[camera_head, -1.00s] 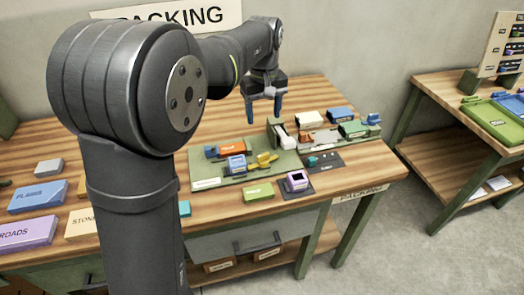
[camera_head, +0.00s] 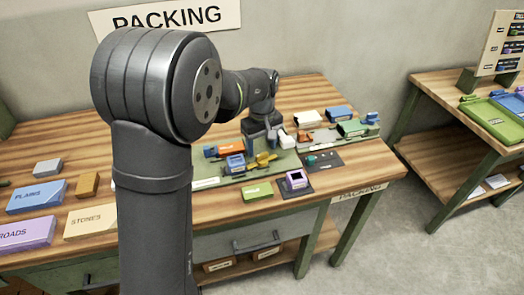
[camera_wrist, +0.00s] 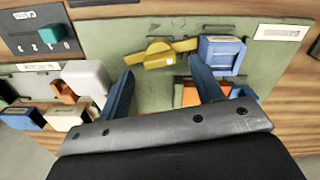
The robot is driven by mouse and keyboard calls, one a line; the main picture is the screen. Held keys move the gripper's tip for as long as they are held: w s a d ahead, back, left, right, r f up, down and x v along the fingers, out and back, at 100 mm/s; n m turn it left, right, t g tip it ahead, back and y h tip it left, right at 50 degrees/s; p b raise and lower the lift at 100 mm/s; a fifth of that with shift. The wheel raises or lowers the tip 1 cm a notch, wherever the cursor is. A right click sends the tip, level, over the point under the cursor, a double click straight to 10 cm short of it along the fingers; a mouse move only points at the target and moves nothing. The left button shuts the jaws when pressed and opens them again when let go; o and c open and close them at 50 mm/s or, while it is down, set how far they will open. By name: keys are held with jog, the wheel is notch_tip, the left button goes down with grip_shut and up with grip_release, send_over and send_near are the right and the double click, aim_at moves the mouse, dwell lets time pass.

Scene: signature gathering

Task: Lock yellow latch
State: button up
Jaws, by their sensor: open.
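The yellow latch (camera_head: 264,159) lies on the green board (camera_head: 289,161) beside a blue block (camera_head: 236,164). In the wrist view the yellow latch (camera_wrist: 158,53) has a raised rounded middle and a bar reaching right toward the blue block (camera_wrist: 222,54). My gripper (camera_wrist: 161,67) is open and empty, with its blue fingers spread to either side and the latch just beyond the tips. I cannot tell how far above the board the tips are. In the head view my gripper hangs over the board just behind the latch, with its fingertips partly hidden.
An orange block (camera_wrist: 190,95) shows between the fingers, close to the right one. A white block (camera_wrist: 85,80) stands left of the left finger. A dark panel with a teal knob (camera_wrist: 52,33) is at upper left. A purple-framed block (camera_head: 297,180) stands in front of the board.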

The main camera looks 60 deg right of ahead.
aim_at(262, 159)
jog(key=shift+f, duration=1.4)
jog(key=c, duration=1)
jog(key=shift+m, duration=1.4)
jog(key=o, duration=1)
jog(key=shift+r, duration=0.15)
